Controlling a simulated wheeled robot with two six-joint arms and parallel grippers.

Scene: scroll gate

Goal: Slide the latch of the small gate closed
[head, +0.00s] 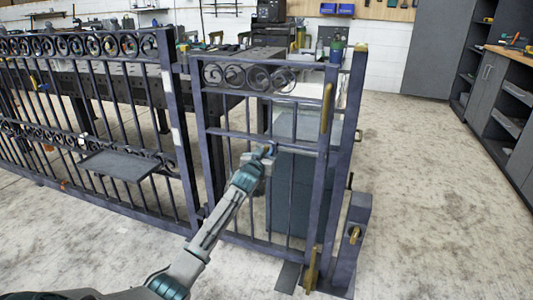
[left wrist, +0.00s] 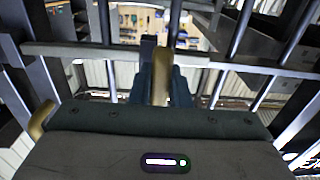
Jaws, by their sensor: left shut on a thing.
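The small gate (head: 213,135) is a dark purple-grey metal frame with upright bars and scrollwork along its top. It stands between the fence post (head: 178,130) and the right post (head: 347,150). My left gripper (head: 268,152) is at the gate's middle rail, and its hold is too small to make out in the head view. In the left wrist view, its fingers (left wrist: 161,85) are shut on an upright brass-coloured piece (left wrist: 161,72) in front of a grey rail. This piece appears to be the latch handle. My right gripper is not in view.
A long brass handle (head: 326,108) is on the gate's right stile. A short post with a brass fitting (head: 355,235) stands at the lower right. A scrolled fence with a dark shelf (head: 118,165) is on the left. The concrete floor (head: 430,200) on the right is clear.

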